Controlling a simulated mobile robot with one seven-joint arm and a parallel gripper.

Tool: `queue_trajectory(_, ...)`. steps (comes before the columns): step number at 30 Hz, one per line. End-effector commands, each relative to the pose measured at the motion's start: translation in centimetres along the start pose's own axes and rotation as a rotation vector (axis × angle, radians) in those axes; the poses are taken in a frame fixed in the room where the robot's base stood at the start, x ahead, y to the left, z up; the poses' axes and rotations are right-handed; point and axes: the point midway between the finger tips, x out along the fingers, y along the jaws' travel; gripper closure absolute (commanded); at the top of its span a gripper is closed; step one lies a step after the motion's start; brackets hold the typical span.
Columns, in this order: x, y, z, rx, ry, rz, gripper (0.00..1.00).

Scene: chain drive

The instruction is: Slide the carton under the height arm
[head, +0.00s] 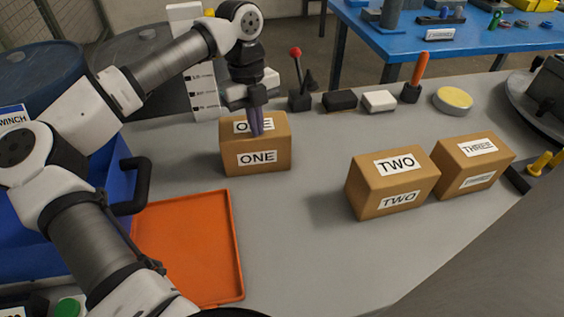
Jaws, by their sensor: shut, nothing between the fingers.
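A brown carton labelled ONE (270,171) stands upright on the grey table, just in front of a white marked post (203,97). The post looks like the height gauge; its arm is largely hidden behind my gripper and wrist. My gripper (257,132) points down, fingers shut and empty, over the top of carton ONE, covering part of its top label. I cannot tell whether the fingertips touch the carton. Carton TWO (366,196) and carton THREE (458,166) stand close together to the right.
An orange tray (189,292) lies at the front left, beside a blue bin (30,245). Behind are a red-knobbed lever (296,54), black block (340,100), white block (379,101), orange-handled tool (418,70) and yellow-topped disc (453,99). The table between cartons ONE and TWO is clear.

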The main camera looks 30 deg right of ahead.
Motion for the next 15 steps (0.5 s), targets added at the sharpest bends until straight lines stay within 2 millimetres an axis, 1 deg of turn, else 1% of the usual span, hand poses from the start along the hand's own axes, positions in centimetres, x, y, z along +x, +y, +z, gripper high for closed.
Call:
queue_trajectory(1, 0.3, 0.2, 1.3, -0.012, -0.001, 0.004, 1.0)
queue_trajectory(3, 0.1, 0.2, 2.2, -0.01, -0.002, 0.004, 1.0)
queue_trajectory(6, 0.0, 0.2, 3.0, -0.009, -0.002, 0.005, 1.0)
queue_trajectory(15, 0.0, 0.3, 3.3, -0.007, -0.002, 0.005, 1.0)
